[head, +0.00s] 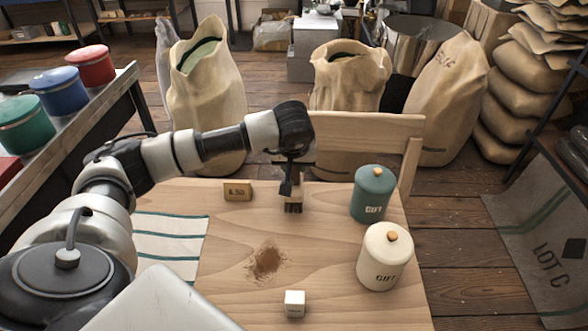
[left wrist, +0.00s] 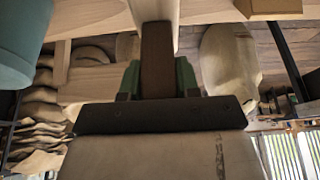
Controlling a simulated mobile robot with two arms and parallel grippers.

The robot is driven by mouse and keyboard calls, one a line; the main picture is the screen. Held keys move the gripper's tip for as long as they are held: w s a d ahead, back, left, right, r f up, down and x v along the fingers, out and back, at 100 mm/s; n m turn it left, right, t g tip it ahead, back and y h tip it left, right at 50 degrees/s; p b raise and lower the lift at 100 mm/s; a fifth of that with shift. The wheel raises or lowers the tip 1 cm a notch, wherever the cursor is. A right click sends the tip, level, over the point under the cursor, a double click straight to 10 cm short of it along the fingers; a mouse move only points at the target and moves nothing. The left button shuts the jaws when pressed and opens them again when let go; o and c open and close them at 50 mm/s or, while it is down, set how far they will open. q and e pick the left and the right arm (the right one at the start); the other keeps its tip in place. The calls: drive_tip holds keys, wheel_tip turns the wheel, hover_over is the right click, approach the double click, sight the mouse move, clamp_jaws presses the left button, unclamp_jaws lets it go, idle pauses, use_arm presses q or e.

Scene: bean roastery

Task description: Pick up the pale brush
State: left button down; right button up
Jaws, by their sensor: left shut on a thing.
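I cannot tell whether the bristles touch the table. In the left wrist view a dark brown piece (left wrist: 158,60) sits between green parts at the jaws, but I cannot make out the brush's shape clearly. My right gripper is not in view.
Brown grounds (head: 266,261), a white cube (head: 294,303) and a striped cloth (head: 165,240) lie nearer. A wooden backrest (head: 370,132) rises behind.

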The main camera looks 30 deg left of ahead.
use_arm(q)
drive_tip(key=r, duration=0.1)
drive_tip(key=d+r, duration=0.1)
drive_tip(key=r, duration=0.1)
drive_tip(key=d+r, duration=0.6)
drive_tip(key=d, duration=0.5)
drive_tip(key=s+d+r+m+h+p, duration=0.1)
drive_tip(key=s+m+h+p, duration=0.1)
drive_tip(key=s+m+p, duration=0.4)
drive_tip(key=s, duration=0.5)
drive_tip(key=shift+s+d+r+t, duration=0.2)
drive_tip(key=shift+d+t, duration=0.1)
drive_tip(key=shift+d, duration=0.05)
